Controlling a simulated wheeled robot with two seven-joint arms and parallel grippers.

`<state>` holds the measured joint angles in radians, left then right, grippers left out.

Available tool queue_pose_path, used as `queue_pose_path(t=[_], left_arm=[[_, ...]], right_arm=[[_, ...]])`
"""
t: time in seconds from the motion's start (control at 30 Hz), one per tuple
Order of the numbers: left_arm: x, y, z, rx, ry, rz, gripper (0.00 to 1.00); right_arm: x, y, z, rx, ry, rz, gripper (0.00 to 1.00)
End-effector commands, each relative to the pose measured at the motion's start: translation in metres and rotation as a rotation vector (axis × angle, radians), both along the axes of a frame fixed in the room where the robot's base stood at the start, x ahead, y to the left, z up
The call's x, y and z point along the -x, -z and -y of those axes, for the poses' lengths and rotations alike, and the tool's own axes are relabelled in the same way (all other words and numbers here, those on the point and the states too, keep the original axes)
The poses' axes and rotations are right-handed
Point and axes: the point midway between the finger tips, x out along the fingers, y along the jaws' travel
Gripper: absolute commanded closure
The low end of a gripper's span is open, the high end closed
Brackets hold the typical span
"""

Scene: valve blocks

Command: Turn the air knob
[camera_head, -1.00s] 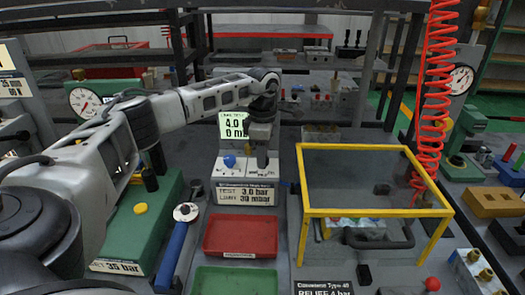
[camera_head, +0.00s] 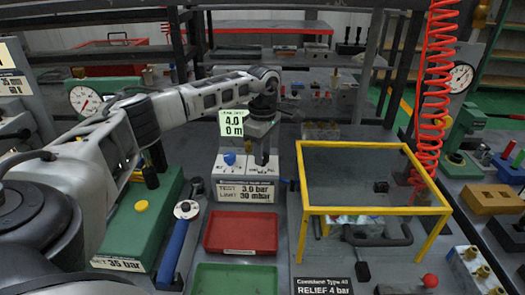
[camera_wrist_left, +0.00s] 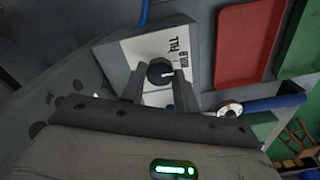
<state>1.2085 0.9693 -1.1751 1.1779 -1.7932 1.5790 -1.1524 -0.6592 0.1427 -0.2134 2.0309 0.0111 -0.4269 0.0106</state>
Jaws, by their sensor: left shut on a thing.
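The air knob (camera_wrist_left: 160,71) is a dark round knob with a white mark. It sits on a white plate lettered FILL and HOLD (camera_wrist_left: 178,45) in the left wrist view. My left gripper (camera_wrist_left: 158,80) has one finger on each side of it and is shut on it. In the head view my left gripper (camera_head: 261,155) points down at the right half of the small block (camera_head: 245,192) labelled TEST 3.0 bar, LIMIT 30 mbar, and mostly hides the knob. A blue knob (camera_head: 229,159) stands to its left. A lit green display (camera_head: 232,124) reads 4.0 and 0 m. My right gripper is not in view.
A yellow-framed clear box (camera_head: 375,212) stands right of the block. A red tray (camera_head: 241,233) and a green tray (camera_head: 235,280) lie in front. A blue-handled tool (camera_head: 175,245) and a green block (camera_head: 140,225) are at left. A red coiled hose (camera_head: 432,95) hangs at right.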

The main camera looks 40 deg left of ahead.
Motion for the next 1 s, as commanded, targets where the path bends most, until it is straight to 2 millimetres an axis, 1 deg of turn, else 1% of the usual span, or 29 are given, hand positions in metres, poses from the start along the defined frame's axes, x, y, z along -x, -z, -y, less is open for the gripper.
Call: queue_pose_path(t=[0.07, 0.1, 0.17, 0.2, 0.43, 0.57, 0.67, 0.77, 1.0], left_arm=[[-0.001, -0.002, 0.001, 0.004, 0.001, 0.006, 0.93], [-0.001, -0.002, 0.001, 0.004, 0.001, 0.006, 0.67], [-0.001, -0.002, 0.001, 0.004, 0.000, 0.006, 0.51], [-0.001, -0.001, 0.001, 0.003, 0.000, 0.005, 0.48], [-0.001, -0.001, 0.001, 0.001, 0.000, 0.002, 0.48], [-0.001, -0.007, 0.000, 0.001, -0.001, 0.003, 0.48], [-0.001, -0.021, 0.000, 0.001, -0.001, 0.007, 0.48], [-0.002, -0.042, 0.000, 0.002, -0.001, 0.009, 0.48], [-0.002, -0.102, 0.001, 0.003, 0.000, 0.009, 0.48]], right_arm=[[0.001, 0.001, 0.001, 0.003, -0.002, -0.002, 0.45], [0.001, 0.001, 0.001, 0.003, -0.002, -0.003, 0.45], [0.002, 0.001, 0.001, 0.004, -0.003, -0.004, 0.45], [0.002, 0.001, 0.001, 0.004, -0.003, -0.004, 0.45], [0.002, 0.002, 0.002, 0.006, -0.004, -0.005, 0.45], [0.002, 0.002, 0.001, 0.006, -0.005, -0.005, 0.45], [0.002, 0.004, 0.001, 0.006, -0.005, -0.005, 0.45], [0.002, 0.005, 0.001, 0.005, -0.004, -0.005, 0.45], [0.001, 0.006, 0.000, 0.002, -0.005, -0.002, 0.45]])
